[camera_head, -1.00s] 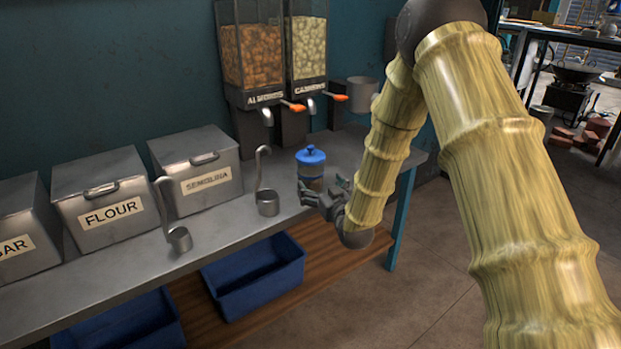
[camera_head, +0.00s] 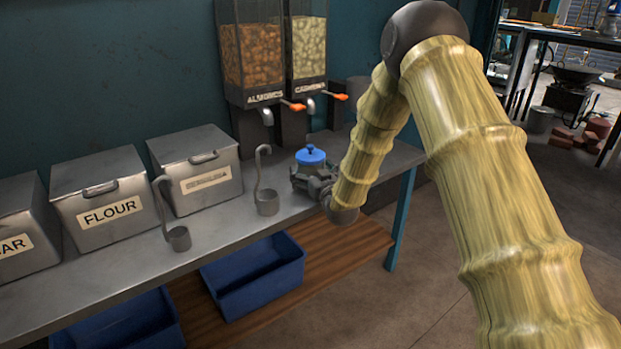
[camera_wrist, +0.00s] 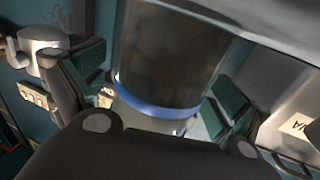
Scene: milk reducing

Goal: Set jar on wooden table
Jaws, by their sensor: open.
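The jar (camera_head: 310,156) has a blue lid with a knob and stands on the grey metal counter (camera_head: 232,222). In the wrist view the jar (camera_wrist: 168,55) is a clear cylinder with dark contents and a blue band. My gripper (camera_head: 308,180) is at the jar, its open fingers on either side of the jar body. In the wrist view the jar sits between the two fingers, with a gap showing at the right finger; contact on the left is unclear. The gripper hides the jar's lower part in the head view. I cannot tell which surface is the wooden table; a wooden shelf (camera_head: 345,250) lies below the counter.
A ladle (camera_head: 266,202) stands just left of my gripper, and another ladle (camera_head: 178,238) is further left. Metal bins (camera_head: 105,205) line the wall. Nut dispensers (camera_head: 250,55) rise behind the jar. A blue crate (camera_head: 255,278) sits on the lower shelf.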

